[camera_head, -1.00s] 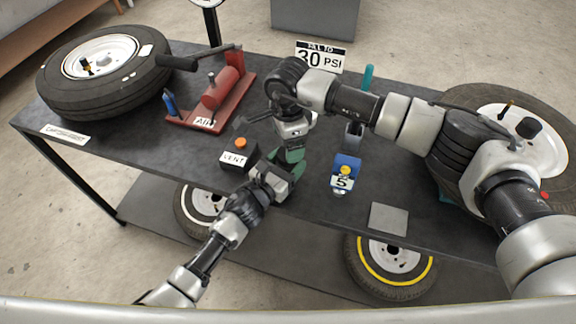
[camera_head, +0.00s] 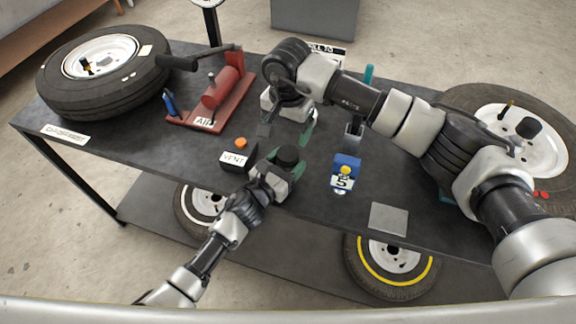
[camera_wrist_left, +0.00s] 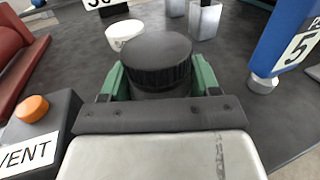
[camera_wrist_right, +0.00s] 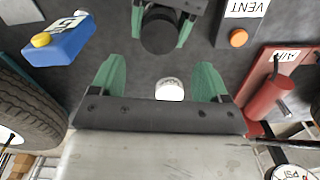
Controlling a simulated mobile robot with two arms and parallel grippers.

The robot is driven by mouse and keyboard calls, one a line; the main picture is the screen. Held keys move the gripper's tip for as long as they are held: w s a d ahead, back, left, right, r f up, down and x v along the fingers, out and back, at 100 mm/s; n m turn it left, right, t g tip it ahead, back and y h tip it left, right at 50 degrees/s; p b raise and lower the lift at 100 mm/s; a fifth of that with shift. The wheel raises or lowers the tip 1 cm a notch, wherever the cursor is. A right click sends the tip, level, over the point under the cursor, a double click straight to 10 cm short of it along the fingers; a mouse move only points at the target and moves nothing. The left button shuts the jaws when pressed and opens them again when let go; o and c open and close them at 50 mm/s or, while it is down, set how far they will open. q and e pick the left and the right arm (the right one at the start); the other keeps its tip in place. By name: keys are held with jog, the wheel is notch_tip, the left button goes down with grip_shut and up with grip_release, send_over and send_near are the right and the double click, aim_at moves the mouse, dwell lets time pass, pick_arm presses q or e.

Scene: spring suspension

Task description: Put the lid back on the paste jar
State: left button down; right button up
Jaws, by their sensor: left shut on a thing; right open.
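My left gripper (camera_head: 282,168) is shut on a dark jar (camera_wrist_left: 158,90), held upright near the table's front edge. A black round lid (camera_wrist_left: 156,58) with a ridged rim sits on top of the jar. The lid also shows in the head view (camera_head: 288,155) and the right wrist view (camera_wrist_right: 160,32). Whether it is fully seated I cannot tell. My right gripper (camera_head: 288,130) is open and empty, behind the jar and apart from it. Its two green fingers are spread in the right wrist view (camera_wrist_right: 160,80).
A small white round tub (camera_wrist_right: 170,88) stands on the table beyond the jar. A VENT box (camera_head: 238,157) with an orange button is left of the jar. The red AIR pump (camera_head: 215,95) and a tyre (camera_head: 105,75) are farther left.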

aim_at(288, 153)
jog(key=shift+r+n, duration=0.25)
jog(key=shift+n, duration=0.65)
jog(key=shift+f, duration=4)
jog(key=c, duration=0.9)
jog(key=m, duration=0.7)
jog(key=shift+c, duration=0.2)
jog(key=m, duration=0.6)
